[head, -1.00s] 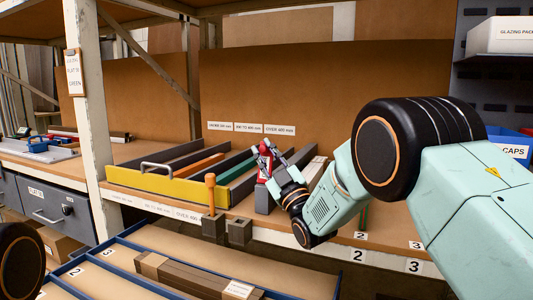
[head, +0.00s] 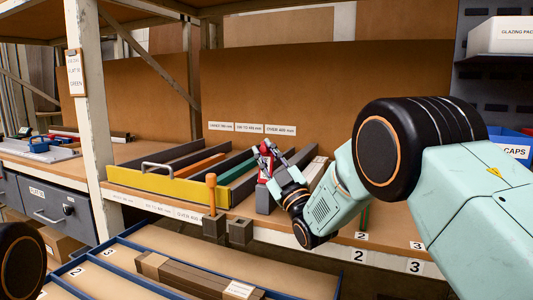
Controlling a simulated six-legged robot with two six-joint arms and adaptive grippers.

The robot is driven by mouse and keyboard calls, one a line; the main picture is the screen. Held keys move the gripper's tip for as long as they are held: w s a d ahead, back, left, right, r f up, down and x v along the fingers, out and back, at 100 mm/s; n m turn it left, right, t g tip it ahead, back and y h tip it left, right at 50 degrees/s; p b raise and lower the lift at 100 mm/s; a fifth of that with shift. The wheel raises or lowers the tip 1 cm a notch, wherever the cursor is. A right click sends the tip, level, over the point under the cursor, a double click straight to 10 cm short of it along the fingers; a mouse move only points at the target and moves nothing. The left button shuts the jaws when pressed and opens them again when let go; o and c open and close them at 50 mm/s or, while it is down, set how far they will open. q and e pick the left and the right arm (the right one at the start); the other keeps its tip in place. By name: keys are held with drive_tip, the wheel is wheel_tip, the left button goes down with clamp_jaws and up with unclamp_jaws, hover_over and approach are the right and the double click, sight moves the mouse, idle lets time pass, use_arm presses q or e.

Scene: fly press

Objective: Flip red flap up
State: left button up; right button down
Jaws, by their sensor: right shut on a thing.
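A small red flap (head: 264,168) shows at the jaws of my right gripper (head: 268,161), above a grey post at the front edge of the wooden shelf. My right gripper is shut on the red flap, and its fingers hide part of it. How far the flap is tilted is hard to tell at this size. My left gripper is not in view; only a dark round part of my own arm shows at the lower left.
A yellow-fronted tray (head: 168,187) with a metal handle holds coloured strips left of the gripper. An orange-topped lever (head: 211,181) stands near the shelf edge. A blue-framed rack (head: 118,238) with brown lengths (head: 190,274) lies below. A white upright post (head: 91,120) stands left.

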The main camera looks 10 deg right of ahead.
sight(261, 150)
drive_tip(key=shift+a+f, duration=0.2)
drive_tip(key=shift+f, duration=0.5)
drive_tip(key=c, duration=1.6)
unclamp_jaws()
drive_tip(key=o, duration=0.4)
drive_tip(key=shift+w+f, duration=0.15)
drive_tip(key=shift+w, duration=0.05)
drive_tip(key=shift+d, duration=0.1)
drive_tip(key=shift+r, duration=0.3)
drive_tip(key=v, duration=0.3)
drive_tip(key=shift+s+d, duration=0.15)
drive_tip(key=shift+s, duration=0.15)
drive_tip(key=s+d, duration=0.4)
drive_tip(key=s, duration=0.6)
drive_tip(key=shift+s, duration=0.35)
